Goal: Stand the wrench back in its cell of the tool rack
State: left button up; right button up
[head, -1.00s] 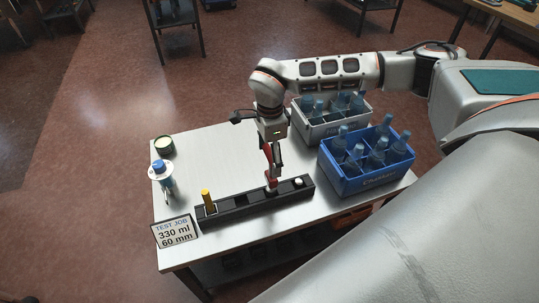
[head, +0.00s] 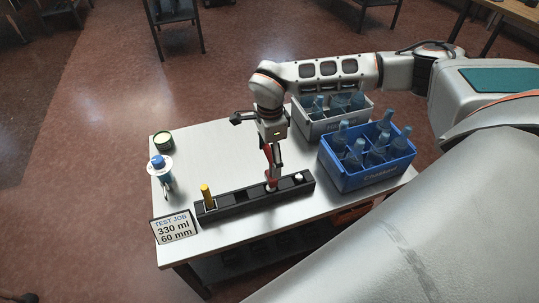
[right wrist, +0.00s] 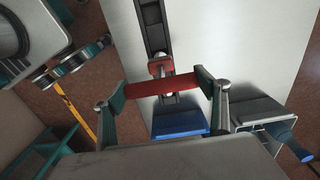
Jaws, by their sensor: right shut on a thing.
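The wrench (head: 271,180) is red and roughly upright, its lower end at a middle cell of the black tool rack (head: 240,206). Whether it is fully seated in the cell I cannot tell. My right gripper (head: 272,160) is above the rack, pointing down, and is shut on the wrench. In the right wrist view a red bar of the wrench (right wrist: 150,88) spans between the fingertips of the right gripper (right wrist: 162,86), with the rack (right wrist: 152,30) behind it. My left gripper is not in view.
A yellow-handled tool (head: 206,192) stands in the rack's left cell; a white-topped piece (head: 299,178) is at its right. A sign (head: 173,231), a blue-capped item (head: 158,163) and a round tin (head: 163,140) are left. A blue bottle crate (head: 362,181) and a grey crate (head: 325,128) stand right.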

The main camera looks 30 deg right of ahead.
jog(key=shift+f+b, duration=0.35)
jog(key=shift+f, duration=0.5)
jog(key=o, duration=1.8)
jog(key=shift+o, duration=0.2)
notch_tip(320, 180, up, 12)
jog(key=shift+r, duration=0.1)
